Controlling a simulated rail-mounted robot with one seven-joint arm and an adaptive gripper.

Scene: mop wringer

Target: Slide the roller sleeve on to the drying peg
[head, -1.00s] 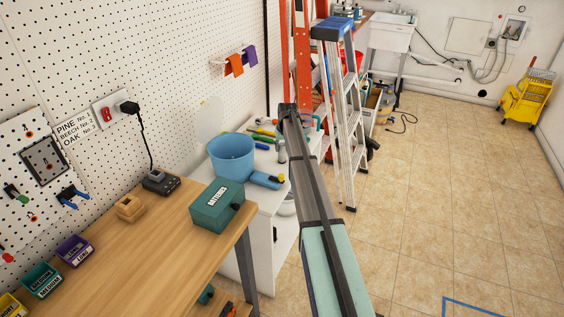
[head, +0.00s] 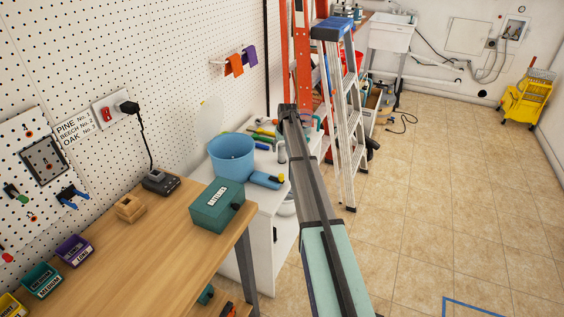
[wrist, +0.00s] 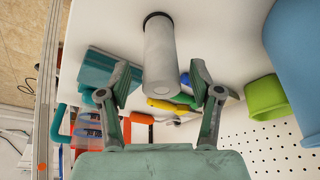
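A pale grey cylinder with a dark end, which looks like the roller sleeve (wrist: 160,50), stands at the top middle of the wrist view over a white surface. It also shows in the head view (head: 281,151) beside my arm, on the white cabinet. My gripper (wrist: 160,78) is open, with its two fingers apart. The cylinder's near end appears between the fingertips, with a gap on each side; I cannot tell how far beyond them it is. In the head view the gripper is hidden by my arm. I cannot make out the drying peg in either view.
The white cabinet top (head: 262,192) also holds a blue bucket (head: 232,156) and several hand tools. A green cup (wrist: 265,98) is at the right in the wrist view. A stepladder (head: 342,110) stands right of my arm.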

